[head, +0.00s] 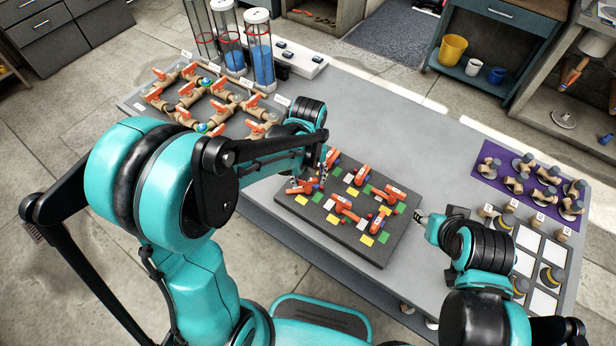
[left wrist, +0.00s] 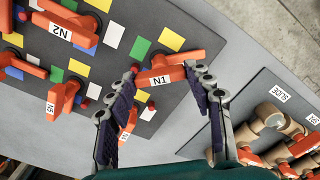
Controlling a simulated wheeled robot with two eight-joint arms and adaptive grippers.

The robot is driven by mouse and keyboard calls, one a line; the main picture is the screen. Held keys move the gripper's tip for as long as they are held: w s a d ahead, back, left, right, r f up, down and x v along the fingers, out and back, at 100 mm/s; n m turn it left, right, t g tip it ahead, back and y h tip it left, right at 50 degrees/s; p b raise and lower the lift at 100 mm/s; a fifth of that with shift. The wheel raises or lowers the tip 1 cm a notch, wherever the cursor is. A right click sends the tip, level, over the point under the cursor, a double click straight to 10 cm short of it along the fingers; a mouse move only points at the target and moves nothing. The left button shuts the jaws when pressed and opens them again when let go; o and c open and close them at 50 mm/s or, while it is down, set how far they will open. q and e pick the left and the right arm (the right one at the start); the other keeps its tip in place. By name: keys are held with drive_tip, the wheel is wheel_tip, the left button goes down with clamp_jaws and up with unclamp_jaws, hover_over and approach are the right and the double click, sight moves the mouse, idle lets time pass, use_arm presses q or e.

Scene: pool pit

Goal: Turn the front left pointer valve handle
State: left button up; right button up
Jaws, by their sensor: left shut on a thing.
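The front left pointer valve handle is orange and tagged N1 (left wrist: 160,78). It sits at the near left corner of the dark valve board (head: 385,255), and in the head view the handle (head: 301,189) is partly covered by my left gripper. My left gripper (head: 309,182) reaches down over it.
Other orange handles, including N2 (left wrist: 68,28), and coloured squares crowd the board. Brown pipes with orange levers (head: 215,103) lie left of it. A purple mat (head: 483,168) with knobs lies far right. The grey tabletop (head: 400,130) behind the board is clear.

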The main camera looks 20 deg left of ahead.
use_arm(q)
drive_tip(key=m, duration=1.3)
drive_tip(key=shift+m, duration=0.4)
drive_tip(key=m, duration=1.2)
drive_tip(key=shift+m, duration=0.3)
drive_tip(key=shift+b, duration=0.3)
drive_tip(key=o, duration=1.1)
drive_tip(key=shift+o, duration=0.2)
